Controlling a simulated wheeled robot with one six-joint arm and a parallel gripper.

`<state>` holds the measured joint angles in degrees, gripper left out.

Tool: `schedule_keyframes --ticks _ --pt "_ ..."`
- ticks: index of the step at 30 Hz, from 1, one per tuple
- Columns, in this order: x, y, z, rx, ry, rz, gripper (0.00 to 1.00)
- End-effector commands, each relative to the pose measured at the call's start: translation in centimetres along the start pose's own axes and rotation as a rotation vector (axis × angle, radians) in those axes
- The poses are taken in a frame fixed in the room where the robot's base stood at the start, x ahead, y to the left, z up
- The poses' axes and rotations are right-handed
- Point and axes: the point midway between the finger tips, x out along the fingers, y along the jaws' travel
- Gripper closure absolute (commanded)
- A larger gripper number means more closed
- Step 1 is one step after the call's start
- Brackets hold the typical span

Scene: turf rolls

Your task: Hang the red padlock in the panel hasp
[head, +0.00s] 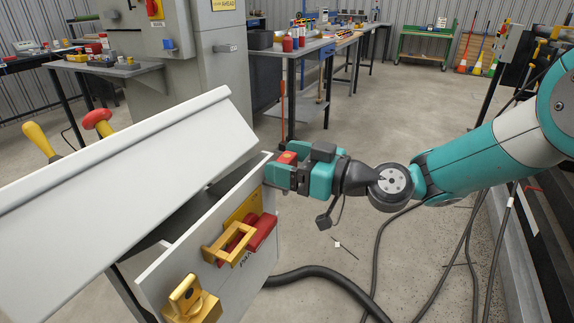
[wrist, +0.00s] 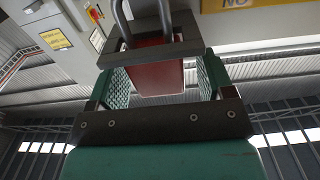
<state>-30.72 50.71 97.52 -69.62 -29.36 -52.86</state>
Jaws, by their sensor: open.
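The red padlock (wrist: 158,80) shows in the wrist view between the two green textured jaw pads of my gripper (wrist: 162,75). Its grey shackle (wrist: 143,20) points up in that view, and a dark bar crosses its upper part. In the head view a red block (head: 287,157) shows at my gripper (head: 280,172), by the panel's upper right edge. The jaws are open around the padlock; contact with the pads cannot be told. The white panel (head: 165,265) carries a yellow fitting with an eye (head: 187,297), likely the hasp, below and left of my gripper.
A yellow bracket and red handle (head: 258,232) project from the panel between my gripper and the fitting. A sloping white cover (head: 130,145) overhangs the panel on the left. A black hose (head: 325,275) and cables lie on the floor. Open floor lies behind my gripper.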

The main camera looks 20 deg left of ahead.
Motion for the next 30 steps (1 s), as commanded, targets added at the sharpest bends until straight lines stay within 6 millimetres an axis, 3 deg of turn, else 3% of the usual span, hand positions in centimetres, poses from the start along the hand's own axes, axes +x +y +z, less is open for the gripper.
schedule_keyframes --ticks 7,12,15,25,30 --pt "0.2 0.0 0.0 0.000 0.000 0.000 0.26" --pt "0.2 0.0 0.0 0.000 0.000 0.000 0.65" --pt "0.2 0.0 0.0 0.000 0.000 0.000 0.82" --pt "0.2 0.0 -0.4 0.000 0.001 0.000 0.81" --pt "0.2 0.0 -2.0 -0.003 0.003 -0.001 0.81"
